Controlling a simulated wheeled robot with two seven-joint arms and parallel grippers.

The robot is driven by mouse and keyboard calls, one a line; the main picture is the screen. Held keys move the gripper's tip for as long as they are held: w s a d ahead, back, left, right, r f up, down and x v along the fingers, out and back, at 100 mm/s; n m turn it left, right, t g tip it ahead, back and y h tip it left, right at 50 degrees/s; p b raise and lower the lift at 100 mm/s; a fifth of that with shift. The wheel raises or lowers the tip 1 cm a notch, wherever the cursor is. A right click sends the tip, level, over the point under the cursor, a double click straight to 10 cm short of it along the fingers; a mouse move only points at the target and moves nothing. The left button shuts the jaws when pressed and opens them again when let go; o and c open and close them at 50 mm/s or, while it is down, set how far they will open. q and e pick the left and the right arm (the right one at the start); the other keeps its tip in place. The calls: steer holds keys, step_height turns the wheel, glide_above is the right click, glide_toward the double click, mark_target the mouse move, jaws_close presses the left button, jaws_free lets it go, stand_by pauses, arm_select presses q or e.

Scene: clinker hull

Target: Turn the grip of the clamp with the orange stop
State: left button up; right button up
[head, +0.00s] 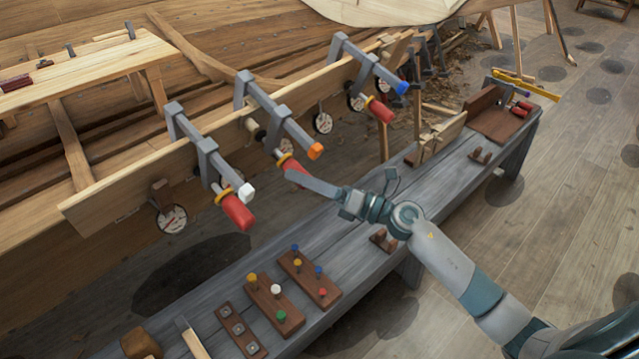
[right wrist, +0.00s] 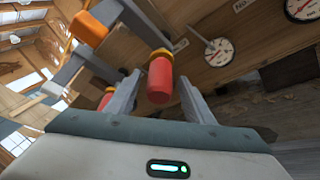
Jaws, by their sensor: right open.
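The clamp with the orange stop (head: 315,151) is the middle one of three grey bar clamps on the plank edge. Its red grip (head: 292,166) with a yellow collar hangs below the bar, partly hidden by my right gripper (head: 300,178). In the right wrist view the orange stop (right wrist: 88,28) is at upper left. The red grip (right wrist: 160,82) stands between the two open fingers of my right gripper (right wrist: 155,95), with no clear contact on either side. My left gripper is not in view.
The clamp with the white stop (head: 246,192) is to the left and the one with the blue stop (head: 402,87) to the right. Round dials (head: 172,219) hang under the plank. A grey bench (head: 345,245) with pegged blocks (head: 275,300) runs below my right arm.

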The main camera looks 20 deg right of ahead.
steer(key=shift+s+d+f, duration=0.15)
steer(key=shift+s+d, duration=0.1)
steer(key=shift+d, duration=0.05)
arm_select(q)
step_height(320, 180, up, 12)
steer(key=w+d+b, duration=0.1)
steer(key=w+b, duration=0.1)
steer(key=b, duration=0.2)
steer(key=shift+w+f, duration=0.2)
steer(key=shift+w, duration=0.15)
arm_select(e)
steer(key=v, duration=1.6)
steer(key=shift+s+d, duration=0.2)
steer(key=shift+s, duration=0.05)
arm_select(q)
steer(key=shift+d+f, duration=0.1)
